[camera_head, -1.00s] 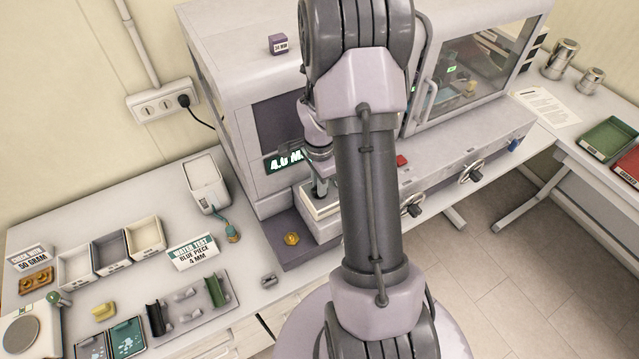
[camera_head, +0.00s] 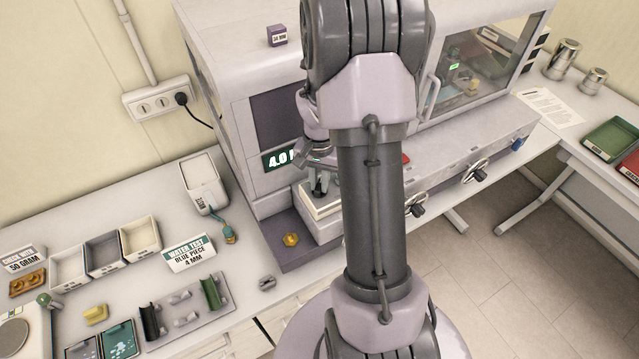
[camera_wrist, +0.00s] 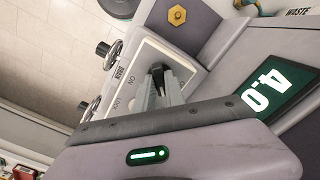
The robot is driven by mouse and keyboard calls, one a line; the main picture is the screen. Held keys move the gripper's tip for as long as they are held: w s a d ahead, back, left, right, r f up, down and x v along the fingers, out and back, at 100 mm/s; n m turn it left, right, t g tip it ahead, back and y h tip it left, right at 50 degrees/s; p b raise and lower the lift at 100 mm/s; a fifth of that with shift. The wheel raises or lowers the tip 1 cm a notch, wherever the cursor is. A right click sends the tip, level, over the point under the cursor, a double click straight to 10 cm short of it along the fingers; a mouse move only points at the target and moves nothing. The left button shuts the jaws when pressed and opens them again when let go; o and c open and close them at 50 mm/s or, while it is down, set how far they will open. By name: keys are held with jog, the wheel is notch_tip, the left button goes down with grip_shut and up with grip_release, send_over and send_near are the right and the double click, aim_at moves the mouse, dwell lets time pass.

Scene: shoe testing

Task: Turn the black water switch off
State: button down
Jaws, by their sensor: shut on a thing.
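The black water switch (camera_wrist: 157,69) sits on a white panel (camera_wrist: 128,82) with small lettering in the wrist view. My gripper (camera_wrist: 164,84) is shut on the switch, its grey fingers on either side of it. The fingers hide part of the switch, and its exact setting is hard to read. In the head view my gripper (camera_head: 319,184) reaches down to the white-framed box at the front of the grey machine (camera_head: 235,85). My arm covers much of the machine there.
A green "4.0" display (camera_wrist: 268,90) is beside the panel. A yellow hexagonal knob (camera_head: 290,240) is on the ledge below. Two handwheels (camera_head: 416,208) are to the right. A waste container (camera_head: 203,184) and a "water test" sign (camera_head: 190,253) stand left.

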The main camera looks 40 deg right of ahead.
aim_at(319, 185)
jog(key=n, duration=0.4)
jog(key=shift+n+b, duration=0.3)
jog(key=n, duration=0.4)
jog(key=shift+n, duration=0.3)
jog(key=c, duration=1.4)
grip_release()
notch_tip(319, 185, up, 18)
jog(key=p, duration=0.1)
jog(key=shift+f+p, duration=0.25)
jog(key=shift+p, duration=0.15)
